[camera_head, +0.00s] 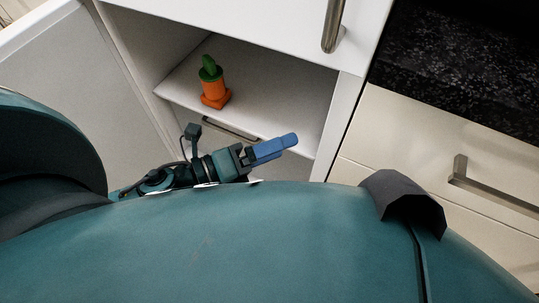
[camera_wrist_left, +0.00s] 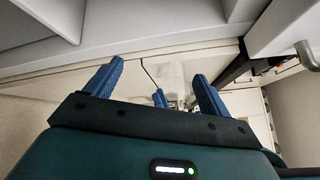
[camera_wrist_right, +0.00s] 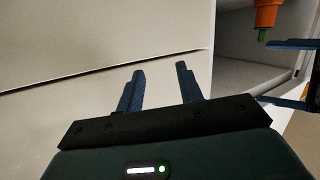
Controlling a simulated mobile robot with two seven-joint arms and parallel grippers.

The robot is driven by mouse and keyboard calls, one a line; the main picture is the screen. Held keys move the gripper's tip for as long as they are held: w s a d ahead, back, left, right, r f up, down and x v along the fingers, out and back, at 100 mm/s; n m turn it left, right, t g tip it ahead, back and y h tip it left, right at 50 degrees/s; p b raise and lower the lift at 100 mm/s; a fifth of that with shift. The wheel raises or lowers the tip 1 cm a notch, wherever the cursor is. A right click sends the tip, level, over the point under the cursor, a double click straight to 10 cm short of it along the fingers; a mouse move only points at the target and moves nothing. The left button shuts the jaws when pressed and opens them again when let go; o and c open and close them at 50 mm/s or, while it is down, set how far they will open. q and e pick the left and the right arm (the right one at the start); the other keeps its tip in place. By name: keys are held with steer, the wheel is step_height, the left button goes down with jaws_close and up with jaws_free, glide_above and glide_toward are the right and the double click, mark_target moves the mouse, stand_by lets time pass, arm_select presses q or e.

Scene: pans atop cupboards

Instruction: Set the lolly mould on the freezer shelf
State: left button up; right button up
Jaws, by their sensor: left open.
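An orange and green object (camera_head: 213,84), which looks like the lolly mould, stands upright on the white shelf (camera_head: 275,85) inside the open cabinet. It also shows in the right wrist view (camera_wrist_right: 264,14), upper right. Nothing is gripping it. My left gripper (camera_head: 275,148) is in front of the shelf's front edge, to the right of the mould and apart from it. In the left wrist view my left gripper (camera_wrist_left: 157,84) has its blue fingers spread, with nothing held. My right gripper (camera_wrist_right: 160,85) is open and empty before a pale flat front; the head view does not show it.
The open white door (camera_head: 70,85) stands to the left of the cabinet. A drawer front with a metal handle (camera_head: 485,185) and a dark speckled worktop (camera_head: 455,75) lie to the right. The shelf is bare right of the mould.

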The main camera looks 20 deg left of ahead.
arm_select(q)
steer(key=f+n+y, duration=0.1)
steer(key=n+y, duration=0.1)
steer(key=n, duration=0.6)
steer(key=f+n+t+y, duration=0.1)
steer(key=n+y, duration=0.1)
steer(key=n, duration=0.7)
steer(key=f+n+y, duration=0.1)
steer(key=n+y, duration=0.1)
steer(key=n, duration=0.6)
steer(key=shift+a+f+n+t, duration=0.3)
steer(key=shift+n+t, duration=0.1)
